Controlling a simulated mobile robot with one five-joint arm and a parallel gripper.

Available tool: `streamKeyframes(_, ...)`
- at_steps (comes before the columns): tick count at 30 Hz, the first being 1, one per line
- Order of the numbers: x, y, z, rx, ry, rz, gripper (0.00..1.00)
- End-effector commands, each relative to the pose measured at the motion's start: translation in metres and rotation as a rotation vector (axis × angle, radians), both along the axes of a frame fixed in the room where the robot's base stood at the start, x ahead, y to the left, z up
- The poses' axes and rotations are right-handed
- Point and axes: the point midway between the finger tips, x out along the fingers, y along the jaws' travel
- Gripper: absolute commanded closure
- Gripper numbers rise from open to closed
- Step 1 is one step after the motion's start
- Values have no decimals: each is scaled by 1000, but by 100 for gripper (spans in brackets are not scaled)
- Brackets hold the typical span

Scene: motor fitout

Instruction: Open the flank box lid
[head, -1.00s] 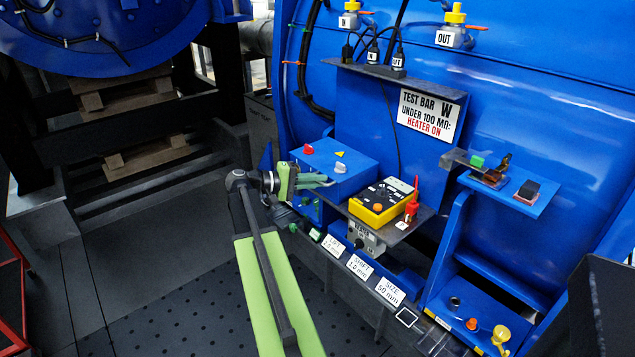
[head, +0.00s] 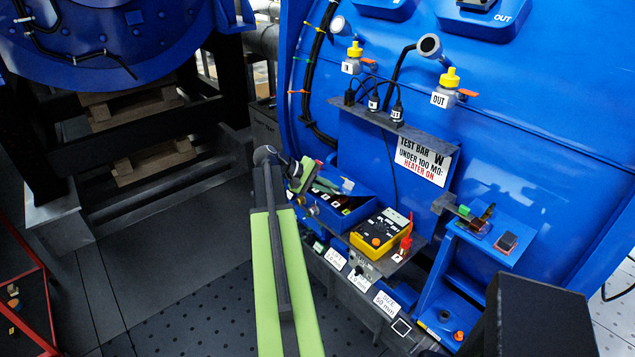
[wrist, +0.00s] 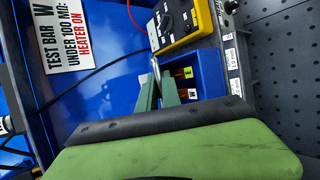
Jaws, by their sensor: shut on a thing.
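The flank box (head: 352,222) is a blue box on the side of the big blue housing. Its top is open, and labelled terminals show inside. The terminals also show in the wrist view (wrist: 187,72). The lid (head: 338,182) stands raised at the back of the box, mostly hidden by my gripper. My gripper (head: 328,187) is over the box's left part, its green fingers shut on the lid's edge or handle. In the wrist view the fingers (wrist: 155,72) meet at a small silvery part. Exactly how they hold the lid is hidden.
A sign plate (head: 424,162) and hanging cables are above. A blue bracket (head: 470,240) stands further right. Open dark floor (head: 150,265) lies left of my arm.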

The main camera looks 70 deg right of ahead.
Motion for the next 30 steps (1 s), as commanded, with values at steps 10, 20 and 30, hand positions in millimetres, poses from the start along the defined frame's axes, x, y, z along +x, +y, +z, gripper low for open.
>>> streamKeyframes(10,-26,-48,70,262,-134,-15,100)
streamKeyframes(20,-53,-91,93,298,-155,-17,100)
streamKeyframes(30,-69,-118,104,296,-154,-18,100)
